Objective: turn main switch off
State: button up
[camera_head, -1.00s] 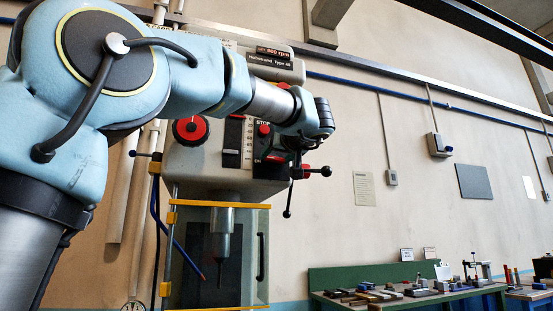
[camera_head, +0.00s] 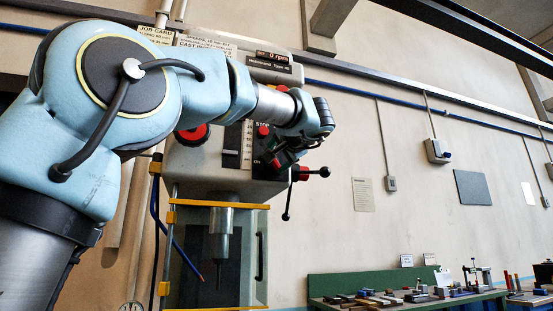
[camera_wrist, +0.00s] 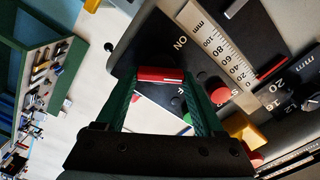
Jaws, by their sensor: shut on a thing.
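The main switch is a red handle (camera_wrist: 160,75) on the dark front panel of the drill press (camera_head: 215,165). In the wrist view it lies between my fingertips, near the printed "ON" and a partly covered letter "F". My gripper (camera_wrist: 160,82) is shut on this red handle, with a green finger on each side. In the head view my gripper (camera_head: 284,160) is tilted against the right part of the panel and hides most of the switch. The speed display (camera_head: 272,56) reads 0 rpm.
A red stop button (camera_wrist: 220,94) sits close beside my right finger in the wrist view. A feed lever with a black knob (camera_head: 324,172) sticks out right of the panel. A yellow-edged guard (camera_head: 262,250) hangs below. A green workbench (camera_head: 345,285) with tools stands right.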

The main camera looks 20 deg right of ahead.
jog(key=m, duration=0.3)
jog(key=shift+m, duration=0.3)
jog(key=shift+f+m+p, duration=0.1)
jog(key=shift+m+p, duration=0.45)
jog(key=shift+m, duration=0.95)
jog(key=o, duration=1.4)
jog(key=s, duration=0.3)
jog(key=s+b, duration=0.1)
jog(key=s, duration=0.3)
jog(key=s+a+b, duration=0.1)
jog(key=s, duration=0.2)
jog(key=shift+s+a, duration=0.1)
jog(key=shift+s, duration=0.3)
